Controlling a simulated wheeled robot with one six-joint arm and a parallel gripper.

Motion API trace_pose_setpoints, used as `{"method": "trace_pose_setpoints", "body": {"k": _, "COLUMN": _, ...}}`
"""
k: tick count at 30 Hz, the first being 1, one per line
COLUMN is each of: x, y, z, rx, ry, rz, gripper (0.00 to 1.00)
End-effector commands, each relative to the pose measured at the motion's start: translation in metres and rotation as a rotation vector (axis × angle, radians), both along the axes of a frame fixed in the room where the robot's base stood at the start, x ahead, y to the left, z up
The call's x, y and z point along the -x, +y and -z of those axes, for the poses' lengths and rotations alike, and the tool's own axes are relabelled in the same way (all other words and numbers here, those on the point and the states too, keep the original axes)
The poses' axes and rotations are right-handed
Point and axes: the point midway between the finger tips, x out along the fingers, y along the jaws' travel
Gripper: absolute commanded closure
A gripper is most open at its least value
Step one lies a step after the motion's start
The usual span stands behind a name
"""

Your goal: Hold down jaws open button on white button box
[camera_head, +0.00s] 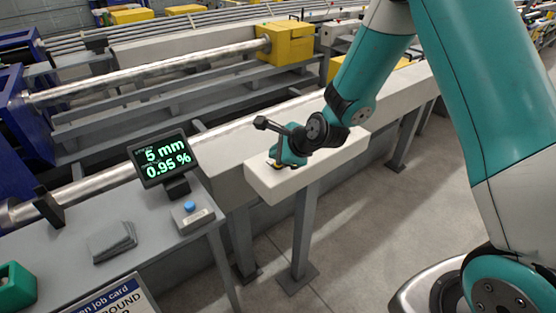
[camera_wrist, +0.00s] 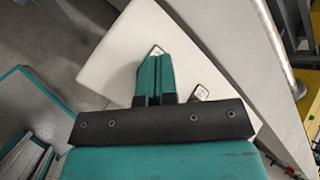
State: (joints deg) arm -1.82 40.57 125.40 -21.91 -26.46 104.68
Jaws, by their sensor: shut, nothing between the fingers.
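The white button box (camera_head: 262,185) stands on a grey post beside the machine rail. My gripper (camera_head: 275,163) is at the left end of its top face, pointing down, with its tips at or just above the surface. In the wrist view my gripper (camera_wrist: 154,60) is shut with nothing between the fingers, over the white box (camera_wrist: 108,68). A small label plate (camera_wrist: 157,49) shows just past the fingertips and a second plate (camera_wrist: 200,91) lies to the right, partly covered. The button under the fingertips is hidden, so I cannot tell whether it is pressed.
A grey table (camera_head: 60,240) at left holds a display (camera_head: 165,158) reading "5 mm 0.95 %", a small box with a blue button (camera_head: 190,208), grey plates (camera_head: 111,241) and a job card (camera_head: 112,300). A long bar (camera_head: 150,80) runs behind to a yellow block (camera_head: 286,43).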

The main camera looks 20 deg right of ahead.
Motion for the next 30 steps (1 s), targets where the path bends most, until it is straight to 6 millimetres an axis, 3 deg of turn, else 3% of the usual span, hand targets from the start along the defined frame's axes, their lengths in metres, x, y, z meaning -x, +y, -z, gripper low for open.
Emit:
{"method": "trace_pose_setpoints", "body": {"k": 13, "x": 0.000, "y": 0.000, "z": -0.006, "rx": -0.001, "ry": -0.001, "rz": 0.000, "gripper": 1.00}}
{"method": "trace_pose_setpoints", "body": {"k": 30, "x": 0.000, "y": 0.000, "z": -0.055, "rx": -0.001, "ry": -0.001, "rz": 0.000, "gripper": 1.00}}
